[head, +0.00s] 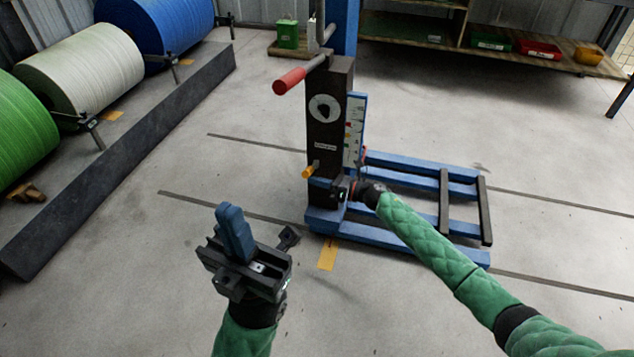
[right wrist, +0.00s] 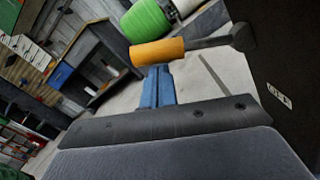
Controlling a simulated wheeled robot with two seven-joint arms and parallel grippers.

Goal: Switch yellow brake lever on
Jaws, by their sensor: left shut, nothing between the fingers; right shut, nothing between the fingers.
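The yellow brake lever (head: 309,172) sticks out to the left from the lower part of the dark post (head: 328,130) of a blue machine. In the right wrist view its yellow grip (right wrist: 157,52) sits on a grey rod that runs to a dark round pivot. My right gripper (head: 321,182) is shut and empty, just below the lever. In the right wrist view its blue fingertips (right wrist: 157,80) appear right under the yellow grip; I cannot tell whether they touch it. My left gripper (head: 231,215) is shut and empty, pointing up over the floor, apart from the machine.
A red-handled lever (head: 289,81) juts out higher on the post. Blue fork-like legs (head: 420,165) extend right along the floor. Large green, white (head: 85,75) and blue rolls stand behind a low dark barrier (head: 130,150) at left. Floor between barrier and machine is clear.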

